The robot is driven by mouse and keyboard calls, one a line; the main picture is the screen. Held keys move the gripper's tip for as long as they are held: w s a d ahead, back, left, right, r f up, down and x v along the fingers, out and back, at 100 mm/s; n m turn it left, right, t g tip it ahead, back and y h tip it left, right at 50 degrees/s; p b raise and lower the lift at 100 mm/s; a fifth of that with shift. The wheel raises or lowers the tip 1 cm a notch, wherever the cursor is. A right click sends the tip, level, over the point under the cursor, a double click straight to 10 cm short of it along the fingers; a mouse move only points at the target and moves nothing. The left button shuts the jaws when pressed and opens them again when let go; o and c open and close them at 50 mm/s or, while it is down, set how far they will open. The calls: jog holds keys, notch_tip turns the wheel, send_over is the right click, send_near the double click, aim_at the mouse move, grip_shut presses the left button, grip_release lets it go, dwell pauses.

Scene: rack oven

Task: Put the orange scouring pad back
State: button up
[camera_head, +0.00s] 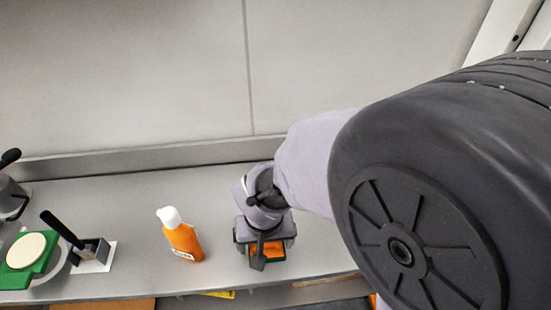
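An orange thing, likely the scouring pad (268,249), shows in part beneath my gripper (263,262) at the front of the grey counter. My gripper points down over it, and its body hides most of the orange surface. I cannot tell whether the fingers are closed on the pad or only around it. I also cannot tell whether the pad touches the counter.
An orange bottle with a white cap (181,235) stands left of my gripper. Further left are a black-handled tool in a metal holder (92,251) and a green item with a cream disc (28,254). The counter (135,205) is bare behind the bottle.

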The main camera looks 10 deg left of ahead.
notch_tip(320, 180, up, 12)
jog(key=s+p, duration=0.2)
jog(key=p, duration=0.3)
jog(key=s+d+r+m+t+b, duration=0.1)
jog(key=s+d+r+m+t, duration=0.1)
jog(key=d+r, duration=0.3)
jog(key=s+d+r+m+t+y+b, duration=0.1)
jog(key=s+d+r+m+t, duration=0.1)
jog(key=d, duration=0.9)
notch_tip(320, 180, up, 3)
jog(key=s+m, duration=0.1)
jog(key=m, duration=0.2)
jog(key=shift+f+y, duration=0.15)
jog(key=shift+y, duration=0.15)
jog(key=shift+d, duration=0.1)
